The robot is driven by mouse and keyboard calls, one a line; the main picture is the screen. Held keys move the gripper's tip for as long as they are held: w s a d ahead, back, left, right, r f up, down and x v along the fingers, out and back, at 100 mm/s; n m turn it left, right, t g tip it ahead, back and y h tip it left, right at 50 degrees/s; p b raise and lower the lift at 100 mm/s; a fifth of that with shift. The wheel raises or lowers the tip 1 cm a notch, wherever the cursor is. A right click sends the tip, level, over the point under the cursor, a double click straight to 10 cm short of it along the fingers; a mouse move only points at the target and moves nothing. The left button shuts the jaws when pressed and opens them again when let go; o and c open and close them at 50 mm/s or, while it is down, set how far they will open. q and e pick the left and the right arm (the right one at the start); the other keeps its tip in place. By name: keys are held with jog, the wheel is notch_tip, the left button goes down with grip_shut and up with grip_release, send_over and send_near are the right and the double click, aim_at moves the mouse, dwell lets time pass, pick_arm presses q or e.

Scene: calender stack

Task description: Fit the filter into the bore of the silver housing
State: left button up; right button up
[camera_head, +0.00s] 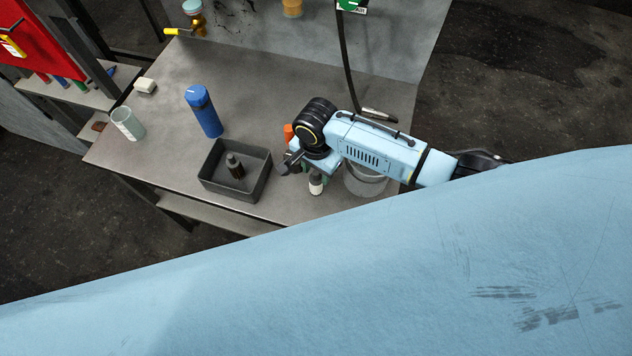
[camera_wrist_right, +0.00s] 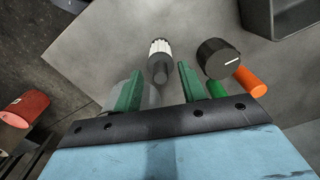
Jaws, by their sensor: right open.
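The filter, a white ribbed cylinder with dark ends (camera_wrist_right: 160,58), stands just beyond my right gripper's fingertips in the right wrist view. In the head view it shows as a small white and dark cylinder (camera_head: 316,184) beside my gripper. My right gripper (camera_wrist_right: 158,82) is open, its two green fingers apart with nothing held between them. A grey round body, probably the silver housing (camera_head: 365,183), stands right of the filter in the head view, partly under my right arm. Its bore is hidden. My left gripper is not in view.
A dark tray (camera_head: 214,190) holding a small dark bottle (camera_head: 235,166) lies left of the filter. A black knob (camera_wrist_right: 219,58) and orange cylinder (camera_wrist_right: 251,80) are close to the right finger. A blue bottle (camera_head: 204,113) and pale cup (camera_head: 127,124) stand farther left.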

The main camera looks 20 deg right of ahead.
grip_shut()
